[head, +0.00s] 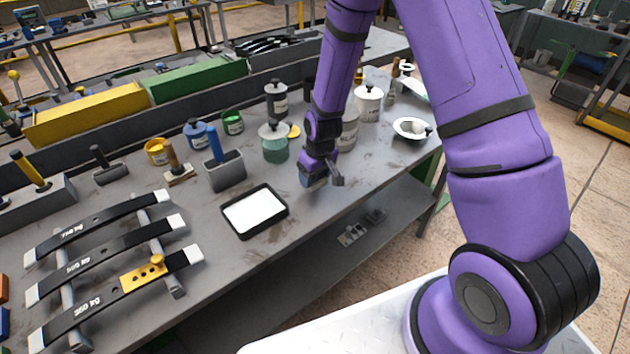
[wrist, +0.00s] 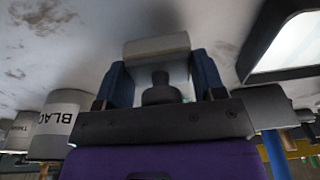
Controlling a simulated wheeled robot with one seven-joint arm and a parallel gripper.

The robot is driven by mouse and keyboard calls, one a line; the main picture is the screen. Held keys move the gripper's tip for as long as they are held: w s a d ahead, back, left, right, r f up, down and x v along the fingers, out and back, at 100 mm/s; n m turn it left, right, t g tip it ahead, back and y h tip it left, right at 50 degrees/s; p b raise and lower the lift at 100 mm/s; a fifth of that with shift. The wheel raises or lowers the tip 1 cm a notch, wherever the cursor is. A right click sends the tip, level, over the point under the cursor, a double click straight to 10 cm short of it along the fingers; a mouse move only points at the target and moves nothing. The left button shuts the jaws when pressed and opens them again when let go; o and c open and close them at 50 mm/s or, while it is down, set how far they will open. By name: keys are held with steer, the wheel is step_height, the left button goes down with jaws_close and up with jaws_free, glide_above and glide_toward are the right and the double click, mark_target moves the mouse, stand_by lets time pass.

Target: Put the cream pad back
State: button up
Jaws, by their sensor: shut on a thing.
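In the wrist view the cream pad (wrist: 157,47) is a pale block between the two blue fingers of my gripper (wrist: 159,66). The gripper is shut on it. A dark round knob-like part shows just below the block there. In the head view my gripper (head: 314,178) is low over the grey bench, right of the black tray; I cannot make out the pad there. I cannot tell whether the pad touches the bench.
The black tray (head: 225,221) holds a white sheet. A grey holder (head: 226,174) with a blue-handled tool stands behind it. Labelled pots (head: 368,103) and a green jar (head: 275,150) stand behind my gripper. A white bowl (head: 411,128) is right. Leaf springs (head: 110,240) lie at left.

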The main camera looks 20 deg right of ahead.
steer(key=shift+f, duration=1.15)
steer(key=shift+f, duration=0.1)
steer(key=o, duration=0.9)
steer(key=shift+c, duration=0.2)
step_height(320, 180, up, 13)
steer(key=s, duration=0.2)
step_height(320, 180, up, 10)
steer(key=t, duration=0.1)
glide_above(320, 179)
steer(key=s+d, duration=0.2)
steer(key=s, duration=0.1)
steer(key=s+d+r+m+t, duration=0.1)
steer(key=s+r+m, duration=0.1)
steer(key=s+r, duration=0.65)
steer(key=s+d+r+t, duration=0.1)
steer(key=s+r, duration=0.4)
steer(key=s, duration=0.3)
steer(key=s+d+r+m, duration=0.1)
steer(key=s+d+r, duration=0.1)
steer(key=s+r, duration=0.4)
steer(key=shift+s+r+m+t+h, duration=0.3)
steer(key=shift+s+t+h, duration=0.1)
steer(key=shift+s, duration=0.8)
